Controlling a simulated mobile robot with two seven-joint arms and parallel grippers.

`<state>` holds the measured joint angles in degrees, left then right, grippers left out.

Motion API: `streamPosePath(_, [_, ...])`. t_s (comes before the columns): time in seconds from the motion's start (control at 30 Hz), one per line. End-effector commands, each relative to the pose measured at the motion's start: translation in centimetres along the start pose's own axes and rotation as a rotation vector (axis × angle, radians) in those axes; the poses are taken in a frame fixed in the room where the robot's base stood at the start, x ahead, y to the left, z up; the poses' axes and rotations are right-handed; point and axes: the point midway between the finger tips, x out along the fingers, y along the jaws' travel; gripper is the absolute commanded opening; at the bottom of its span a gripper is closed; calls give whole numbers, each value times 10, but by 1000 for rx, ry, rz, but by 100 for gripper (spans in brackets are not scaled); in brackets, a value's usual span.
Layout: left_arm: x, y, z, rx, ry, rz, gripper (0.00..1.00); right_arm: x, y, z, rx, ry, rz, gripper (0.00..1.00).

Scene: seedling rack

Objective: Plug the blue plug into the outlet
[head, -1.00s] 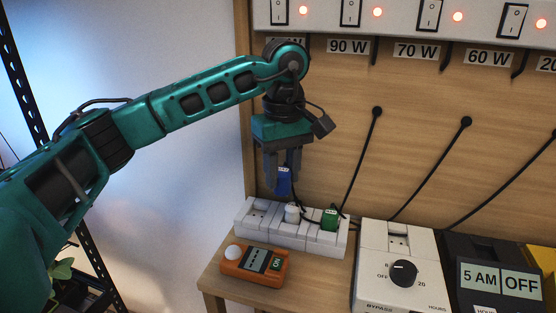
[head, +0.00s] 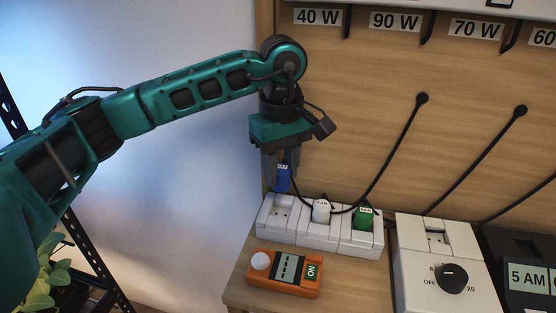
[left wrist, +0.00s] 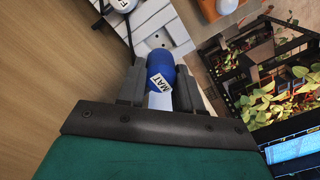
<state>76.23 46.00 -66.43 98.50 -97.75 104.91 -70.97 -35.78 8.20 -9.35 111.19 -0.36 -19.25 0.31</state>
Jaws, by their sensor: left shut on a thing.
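The blue plug (head: 283,178), with a white label reading MAT, hangs between the fingers of my left gripper (head: 281,166), which is shut on it. In the left wrist view the blue plug (left wrist: 161,75) sits between the fingertips, in front of the white power strip (left wrist: 170,22). In the head view the white power strip (head: 318,245) stands on the wooden shelf below. Its left outlet (head: 279,214) is empty and lies just under the blue plug. A white plug (head: 321,210) is in the middle outlet and a green plug (head: 364,217) in the right one. My right gripper is not in view.
An orange meter (head: 284,273) with a white knob lies in front of the strip. A white timer box (head: 440,270) and a black one (head: 520,280) stand to the right. Black cords cross the wooden back panel (head: 360,110).

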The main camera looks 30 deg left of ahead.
Motion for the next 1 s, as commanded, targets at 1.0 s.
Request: streamPosePath(1.0, [61, 0, 1, -1, 0, 0, 3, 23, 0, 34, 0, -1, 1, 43])
